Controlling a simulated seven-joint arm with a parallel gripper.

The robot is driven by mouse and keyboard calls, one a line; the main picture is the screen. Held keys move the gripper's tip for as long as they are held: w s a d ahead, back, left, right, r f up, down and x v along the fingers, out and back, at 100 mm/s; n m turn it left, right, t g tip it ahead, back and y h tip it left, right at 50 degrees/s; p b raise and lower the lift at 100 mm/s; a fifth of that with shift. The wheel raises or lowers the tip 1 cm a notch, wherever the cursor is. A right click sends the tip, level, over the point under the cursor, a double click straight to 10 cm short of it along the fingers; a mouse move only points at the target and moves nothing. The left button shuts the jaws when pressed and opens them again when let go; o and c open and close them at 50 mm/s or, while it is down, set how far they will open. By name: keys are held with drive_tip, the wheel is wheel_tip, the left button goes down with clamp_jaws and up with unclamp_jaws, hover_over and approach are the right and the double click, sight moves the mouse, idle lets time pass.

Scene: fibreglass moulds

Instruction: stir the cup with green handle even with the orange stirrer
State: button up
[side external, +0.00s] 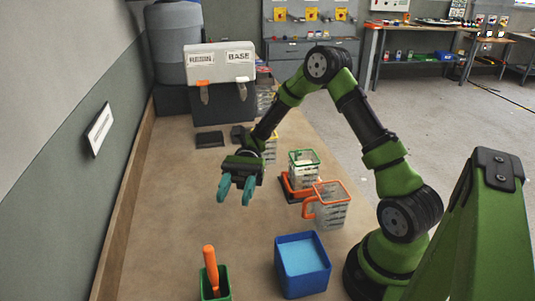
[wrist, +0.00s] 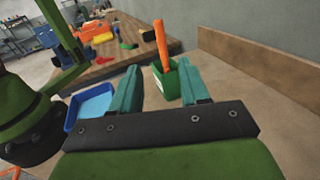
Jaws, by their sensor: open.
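The orange stirrer (side external: 210,270) stands upright, leaning slightly, in a small green holder (side external: 222,290) near the front edge of the bench. In the wrist view the stirrer (wrist: 161,45) and holder (wrist: 165,88) appear beyond and between my fingers. The cup with the green handle (side external: 304,172) has a green rim and stands on an orange and black base (side external: 290,190), right of my gripper. Its contents are unclear. My gripper (side external: 236,194) is open and empty, above the bench and apart from stirrer and cup; it also shows in the wrist view (wrist: 158,82).
A clear cup with orange rim and handle (side external: 330,208) stands just in front of the green one. A yellow-rimmed cup (side external: 271,150) is partly behind my arm. A blue open container (side external: 302,266) stands at front. Labelled dispensers (side external: 220,62) stand at the back. The left bench area is clear.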

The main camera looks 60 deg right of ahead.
sight(209, 256)
drive_tip(key=x, duration=1.7)
drive_tip(key=shift+r, duration=0.3)
drive_tip(key=shift+w, duration=0.1)
clamp_jaws()
drive_tip(key=shift+r, duration=5.5)
